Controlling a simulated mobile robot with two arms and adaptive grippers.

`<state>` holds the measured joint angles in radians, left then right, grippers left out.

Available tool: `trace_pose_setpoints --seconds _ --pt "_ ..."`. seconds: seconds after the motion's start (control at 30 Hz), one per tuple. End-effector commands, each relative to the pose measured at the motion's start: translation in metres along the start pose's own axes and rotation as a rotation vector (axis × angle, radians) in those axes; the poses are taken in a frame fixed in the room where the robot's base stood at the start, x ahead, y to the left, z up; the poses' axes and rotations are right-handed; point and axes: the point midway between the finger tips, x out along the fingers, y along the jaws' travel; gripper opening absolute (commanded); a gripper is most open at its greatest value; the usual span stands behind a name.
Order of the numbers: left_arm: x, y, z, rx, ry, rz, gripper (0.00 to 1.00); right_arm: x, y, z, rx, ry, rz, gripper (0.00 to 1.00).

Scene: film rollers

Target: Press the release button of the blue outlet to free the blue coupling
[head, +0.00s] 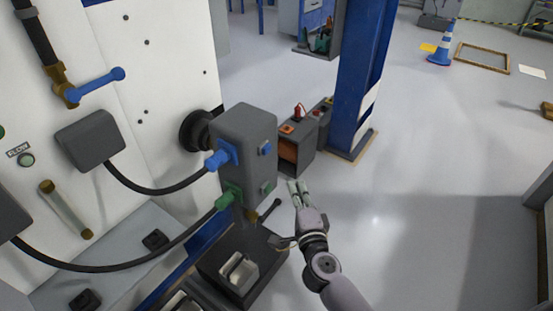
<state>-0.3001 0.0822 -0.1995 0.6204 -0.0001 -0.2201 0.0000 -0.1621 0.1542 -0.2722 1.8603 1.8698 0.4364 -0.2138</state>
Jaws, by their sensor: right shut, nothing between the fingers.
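A grey outlet box (243,128) is mounted at the edge of the white machine. The blue coupling (216,160) sits in the blue outlet (230,152) on the box's left face, with a black hose running from it. The blue release button (265,148) is on the box's right-hand face, above a green button (267,187). A green coupling (226,200) sits in the lower outlet. My right gripper (298,188) is shut and empty, to the right of and below the blue button in the picture, appearing apart from the box. My left gripper is not in view.
A black lever (267,211) sticks out below the box, near my right gripper. A dark bench (216,265) with a metal block lies beneath. A grey cabinet (304,150) and a blue post (360,75) stand behind.

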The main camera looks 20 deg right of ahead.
Motion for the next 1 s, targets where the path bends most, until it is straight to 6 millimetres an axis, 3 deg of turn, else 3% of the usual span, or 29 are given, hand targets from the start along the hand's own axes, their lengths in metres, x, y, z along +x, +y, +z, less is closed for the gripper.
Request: trace_pose_setpoints --seconds 0.27,0.63,0.8,1.0 --pt "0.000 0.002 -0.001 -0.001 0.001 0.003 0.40 0.025 -0.001 0.000 -0.001 0.001 -0.003 0.00" --pt "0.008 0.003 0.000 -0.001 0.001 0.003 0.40 0.103 0.000 0.000 -0.001 0.001 -0.002 0.00" --pt "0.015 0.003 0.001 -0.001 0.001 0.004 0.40 0.120 0.002 0.019 0.000 0.000 -0.001 0.00" --pt "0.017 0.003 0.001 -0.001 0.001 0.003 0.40 0.128 0.001 0.028 -0.001 0.000 0.000 0.00"
